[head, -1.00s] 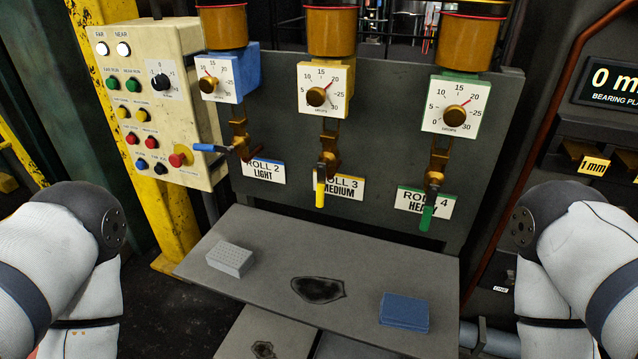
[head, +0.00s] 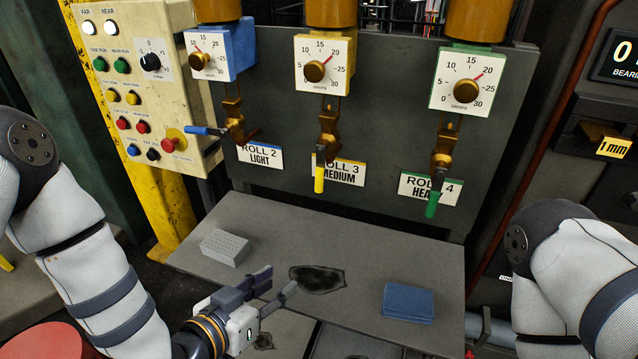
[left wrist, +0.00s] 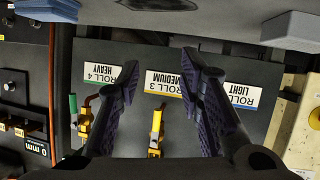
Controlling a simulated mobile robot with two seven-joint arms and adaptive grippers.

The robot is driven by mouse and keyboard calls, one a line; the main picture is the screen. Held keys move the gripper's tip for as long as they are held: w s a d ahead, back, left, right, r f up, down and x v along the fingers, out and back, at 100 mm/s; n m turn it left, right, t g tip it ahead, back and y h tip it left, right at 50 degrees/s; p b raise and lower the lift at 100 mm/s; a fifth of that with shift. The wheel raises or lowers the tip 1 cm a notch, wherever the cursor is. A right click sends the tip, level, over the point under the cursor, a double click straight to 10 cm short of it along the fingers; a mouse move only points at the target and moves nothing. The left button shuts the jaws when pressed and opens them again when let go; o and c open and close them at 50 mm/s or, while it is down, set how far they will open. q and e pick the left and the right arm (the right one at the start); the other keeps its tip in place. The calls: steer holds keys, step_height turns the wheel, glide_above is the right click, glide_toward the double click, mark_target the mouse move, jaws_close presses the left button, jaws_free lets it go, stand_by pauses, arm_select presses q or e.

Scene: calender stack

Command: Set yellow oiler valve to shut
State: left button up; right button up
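The yellow oiler valve's handle (head: 319,178) hangs straight down below its brass valve body (head: 328,125), in front of the ROLL 3 MEDIUM label (head: 345,173). In the left wrist view, which is upside down, the yellow handle (left wrist: 157,121) shows between the fingers. My left gripper (head: 277,283) is open and empty, over the grey shelf, below and in front of the valve and apart from it. Its spread fingers (left wrist: 160,82) frame the left wrist view. My right gripper is out of view; only the right arm shows at the right edge.
The blue valve handle (head: 205,131) points left, near the red button on the control box (head: 160,85). The green handle (head: 432,204) hangs down at right. A grey block (head: 225,247) and a blue block (head: 408,302) lie on the shelf (head: 340,235).

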mark_target(317, 185)
arm_select(q)
steer(key=w+d+r+m+t+h, duration=0.15)
steer(key=w+r+t, duration=0.25)
steer(key=w+r, duration=0.45)
steer(key=shift+h, duration=0.25)
steer(key=x, duration=0.3)
steer(key=r+b+x, duration=0.1)
steer(key=x, duration=0.2)
steer(key=d+x, duration=0.1)
steer(key=x, duration=0.2)
steer(key=shift+s+d+r, duration=0.2)
steer(key=shift+s, duration=0.05)
steer(key=shift+w+d+r, duration=0.1)
steer(key=shift+w+d, duration=0.15)
steer(key=shift+w, duration=0.15)
jaws_close()
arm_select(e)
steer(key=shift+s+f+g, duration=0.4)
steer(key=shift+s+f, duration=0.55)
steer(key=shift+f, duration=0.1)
